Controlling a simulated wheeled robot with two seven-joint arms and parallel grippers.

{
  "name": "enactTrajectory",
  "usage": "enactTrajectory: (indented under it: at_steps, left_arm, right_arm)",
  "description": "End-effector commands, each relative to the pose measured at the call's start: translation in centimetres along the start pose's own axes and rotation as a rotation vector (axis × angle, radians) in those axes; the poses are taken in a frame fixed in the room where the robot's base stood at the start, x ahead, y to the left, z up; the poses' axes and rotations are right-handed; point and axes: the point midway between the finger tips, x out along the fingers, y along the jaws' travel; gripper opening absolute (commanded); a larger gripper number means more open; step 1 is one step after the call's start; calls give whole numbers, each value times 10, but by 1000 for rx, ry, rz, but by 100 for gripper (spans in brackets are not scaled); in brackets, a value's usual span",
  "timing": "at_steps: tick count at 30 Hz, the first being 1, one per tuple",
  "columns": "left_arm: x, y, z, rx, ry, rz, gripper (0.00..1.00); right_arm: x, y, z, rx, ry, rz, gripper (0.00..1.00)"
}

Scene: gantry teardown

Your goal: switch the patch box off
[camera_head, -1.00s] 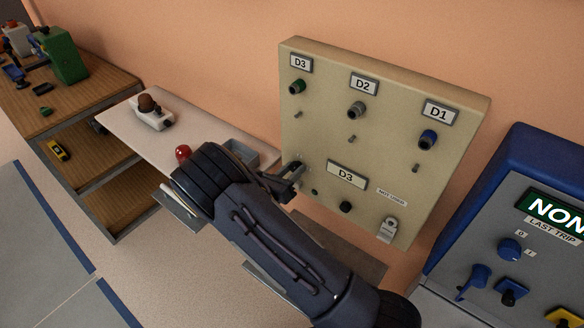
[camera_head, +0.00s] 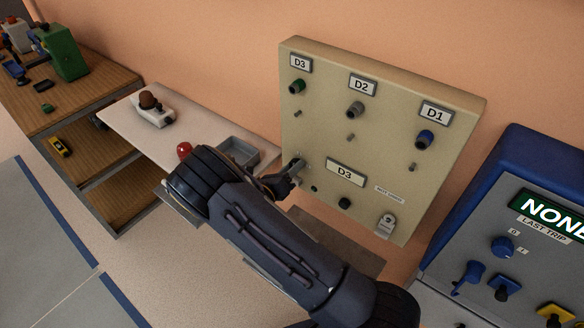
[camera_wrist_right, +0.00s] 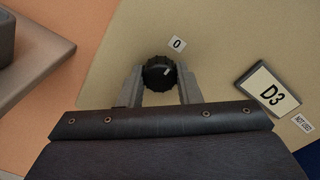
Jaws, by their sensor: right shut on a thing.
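The patch box is a beige panel (camera_head: 385,90) on the wall with D3, D2 and D1 plates across its upper part and another D3 plate (camera_head: 346,173) lower down. My right gripper (camera_head: 294,170) reaches its lower left corner. In the right wrist view, the gripper (camera_wrist_right: 160,82) is shut on a black ridged knob (camera_wrist_right: 158,72), one finger on each side. A pale mark on the knob points to the upper right, roughly toward a "0" label (camera_wrist_right: 177,44). In the head view the gripper hides this knob. My left gripper is not in view.
A white shelf (camera_head: 190,145) with a grey tray (camera_head: 238,152) and a red knob (camera_head: 184,150) lies left of the panel. A blue-framed console (camera_head: 500,220) stands at the right. A wooden shelf unit (camera_head: 100,100) is at the far left.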

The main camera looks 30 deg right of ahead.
Motion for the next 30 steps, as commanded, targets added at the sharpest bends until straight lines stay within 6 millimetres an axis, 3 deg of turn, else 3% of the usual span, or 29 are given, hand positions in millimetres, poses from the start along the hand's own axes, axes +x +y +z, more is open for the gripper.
enactTrajectory:
  at_steps: [6,7,12,22,30]
  left_arm:
    - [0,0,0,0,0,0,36]
    - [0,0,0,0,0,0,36]
    - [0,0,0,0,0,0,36]
    - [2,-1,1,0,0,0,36]
    - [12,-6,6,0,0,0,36]
  right_arm:
    - [0,0,0,-3,-1,1,8]
    - [0,0,0,-3,-1,1,33]
    - [0,0,0,-2,-1,1,52]
    - [-5,1,0,0,-1,1,52]
    - [-49,2,-2,0,-2,4,52]
